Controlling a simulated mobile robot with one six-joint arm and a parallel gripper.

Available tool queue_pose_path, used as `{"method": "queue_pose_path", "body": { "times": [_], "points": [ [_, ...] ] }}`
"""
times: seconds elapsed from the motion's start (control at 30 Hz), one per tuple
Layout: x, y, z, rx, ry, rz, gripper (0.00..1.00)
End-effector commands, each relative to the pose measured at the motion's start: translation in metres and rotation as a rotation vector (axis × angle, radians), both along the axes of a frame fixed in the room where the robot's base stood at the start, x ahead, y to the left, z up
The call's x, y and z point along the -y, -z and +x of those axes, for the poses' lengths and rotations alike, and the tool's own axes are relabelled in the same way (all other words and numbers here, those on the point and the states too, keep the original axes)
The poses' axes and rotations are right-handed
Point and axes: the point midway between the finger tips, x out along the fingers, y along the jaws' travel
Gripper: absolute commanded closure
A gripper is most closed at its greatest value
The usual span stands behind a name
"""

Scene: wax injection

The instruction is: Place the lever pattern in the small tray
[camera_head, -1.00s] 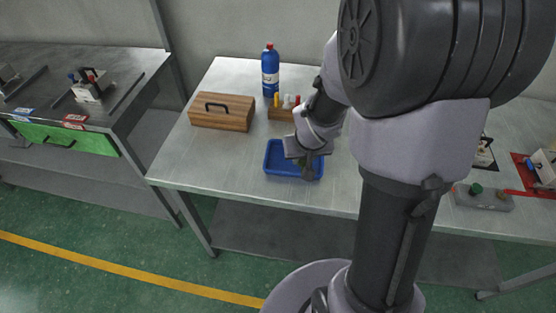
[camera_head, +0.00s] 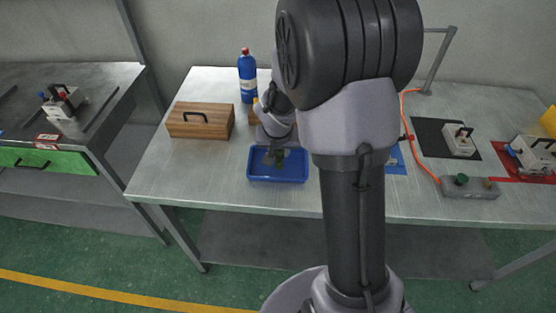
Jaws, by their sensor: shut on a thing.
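The small blue tray (camera_head: 251,176) lies on the metal table, left of my arm. My gripper (camera_head: 274,158) points down over the tray, near its middle and back part. The gripper is shut on a small, dark greenish thing (camera_head: 281,155), which I take to be the lever pattern. Its shape is too small to make out, and the fingers partly cover it. I cannot tell whether it touches the tray floor.
A wooden box with a black handle (camera_head: 200,121) and a blue bottle (camera_head: 247,82) stand behind the tray. Right of my arm are a black mat (camera_head: 430,138), a grey control box (camera_head: 470,188) and an orange cable. The table's front edge runs close before the tray.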

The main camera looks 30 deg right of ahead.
Motion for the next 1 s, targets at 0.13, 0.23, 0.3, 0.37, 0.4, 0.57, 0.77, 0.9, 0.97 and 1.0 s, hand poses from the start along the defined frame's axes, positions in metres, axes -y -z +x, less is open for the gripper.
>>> {"method": "queue_pose_path", "body": {
  "times": [0.13, 0.23, 0.3, 0.37, 0.4, 0.57, 0.77, 0.9, 0.97, 1.0],
  "points": [
    [-0.002, 0.017, 0.004, -0.001, -0.001, 0.000, 1.00],
    [-0.002, 0.037, 0.004, -0.001, -0.001, 0.000, 1.00],
    [-0.002, 0.038, 0.004, 0.000, 0.000, 0.000, 1.00],
    [-0.002, 0.036, 0.004, 0.001, 0.000, -0.001, 1.00],
    [-0.002, 0.035, 0.004, 0.001, 0.000, -0.001, 1.00],
    [-0.002, 0.038, 0.004, 0.001, 0.001, 0.000, 1.00],
    [-0.002, 0.038, 0.004, 0.000, 0.000, 0.000, 0.51],
    [-0.002, 0.038, 0.004, 0.000, 0.000, 0.000, 0.51],
    [-0.002, 0.038, 0.004, 0.000, 0.000, 0.000, 0.51],
    [-0.002, 0.037, 0.004, 0.000, 0.000, 0.000, 0.51]
  ]
}}
